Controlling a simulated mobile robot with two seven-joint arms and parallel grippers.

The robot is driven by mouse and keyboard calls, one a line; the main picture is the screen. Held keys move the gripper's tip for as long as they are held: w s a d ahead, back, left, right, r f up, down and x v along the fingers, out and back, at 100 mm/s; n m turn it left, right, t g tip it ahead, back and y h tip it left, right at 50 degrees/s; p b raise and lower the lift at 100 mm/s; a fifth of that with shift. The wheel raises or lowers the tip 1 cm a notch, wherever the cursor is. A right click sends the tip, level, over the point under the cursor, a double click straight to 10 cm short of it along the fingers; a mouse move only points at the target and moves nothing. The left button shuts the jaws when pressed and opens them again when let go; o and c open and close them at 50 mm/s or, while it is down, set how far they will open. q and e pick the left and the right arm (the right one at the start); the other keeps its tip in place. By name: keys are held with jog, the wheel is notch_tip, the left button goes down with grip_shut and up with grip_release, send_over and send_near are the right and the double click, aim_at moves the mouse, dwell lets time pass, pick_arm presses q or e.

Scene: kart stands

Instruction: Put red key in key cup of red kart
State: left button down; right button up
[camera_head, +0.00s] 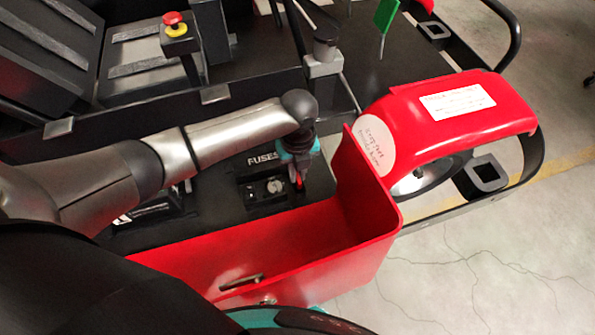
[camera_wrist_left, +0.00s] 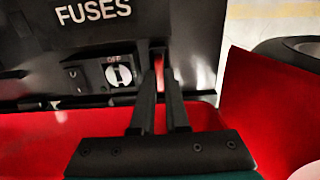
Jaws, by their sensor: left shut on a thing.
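My left gripper (camera_head: 298,176) points down beside the fuse panel of the red kart (camera_head: 450,105). It is shut on the red key (camera_head: 300,181), a small red piece at the fingertips. In the left wrist view the fingers (camera_wrist_left: 160,82) come close together with the red key (camera_wrist_left: 159,72) between them, mostly hidden. The key is just right of the silver OFF switch (camera_wrist_left: 118,75), which also shows in the head view (camera_head: 275,186). I cannot make out a key cup. My right gripper's fingers do not show.
A red open box (camera_head: 375,245) with tall walls lies in front of the fuse panel (camera_head: 250,190). A red emergency button (camera_head: 173,19) stands on a post at upper left. A green piece (camera_head: 386,14) sticks up at the top. Bare floor (camera_head: 480,270) lies at right.

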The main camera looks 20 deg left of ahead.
aim_at(298, 176)
pick_arm(q)
jog(key=shift+f, duration=0.1)
jog(key=c, duration=0.9)
grip_release()
notch_tip(298, 176, up, 12)
jog(key=shift+r+p, duration=0.15)
jog(key=shift+p, duration=0.6)
